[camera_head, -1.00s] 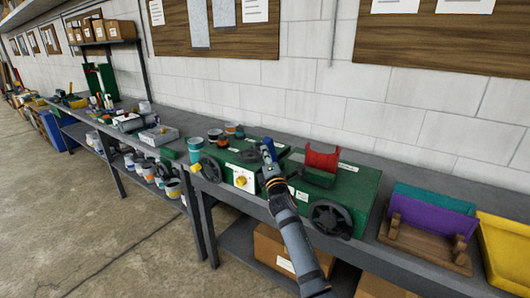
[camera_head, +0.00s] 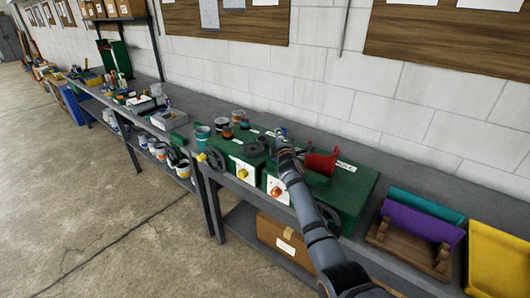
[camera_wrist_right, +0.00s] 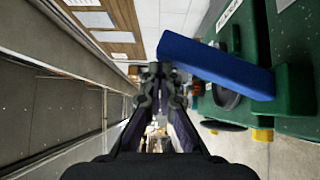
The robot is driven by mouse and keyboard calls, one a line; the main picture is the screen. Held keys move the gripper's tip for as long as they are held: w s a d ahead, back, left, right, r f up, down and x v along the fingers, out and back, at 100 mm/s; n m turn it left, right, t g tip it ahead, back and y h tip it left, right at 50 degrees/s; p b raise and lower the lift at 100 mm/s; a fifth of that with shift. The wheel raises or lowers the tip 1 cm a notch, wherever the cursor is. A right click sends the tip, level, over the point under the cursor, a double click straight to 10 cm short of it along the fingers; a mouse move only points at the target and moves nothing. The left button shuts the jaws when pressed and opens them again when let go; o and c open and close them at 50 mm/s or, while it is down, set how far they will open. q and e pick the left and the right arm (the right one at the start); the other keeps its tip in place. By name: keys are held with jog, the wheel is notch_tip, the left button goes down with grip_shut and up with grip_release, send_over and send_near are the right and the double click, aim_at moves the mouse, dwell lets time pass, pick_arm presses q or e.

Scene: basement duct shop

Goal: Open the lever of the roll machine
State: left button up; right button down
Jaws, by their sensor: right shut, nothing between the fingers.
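The green roll machine (camera_head: 345,190) stands on the grey bench, with a dark handwheel at its front and a red curved piece (camera_head: 320,163) on top. A blue lever (camera_wrist_right: 215,65) shows in the right wrist view, slanting out from a green body (camera_wrist_right: 295,70). In the head view my arm and gripper hide most or all of the lever. My right gripper (camera_head: 281,136) is over the top of the green machines, left of the red piece. In the wrist view its fingers (camera_wrist_right: 161,82) are together and empty, just left of the lever. My left gripper is out of view.
A second green machine (camera_head: 232,152) with a handwheel sits left of the roll machine. Cans (camera_head: 203,133) stand beyond it. A purple and teal rack (camera_head: 420,219) and a yellow bin (camera_head: 496,262) are at right. The white wall (camera_head: 390,110) rises behind.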

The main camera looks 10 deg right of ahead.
jog(key=shift+w+d, duration=0.2)
jog(key=shift+d, duration=0.1)
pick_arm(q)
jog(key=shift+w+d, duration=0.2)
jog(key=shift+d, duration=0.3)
pick_arm(e)
jog(key=shift+w+d, duration=0.2)
jog(key=shift+d, duration=0.3)
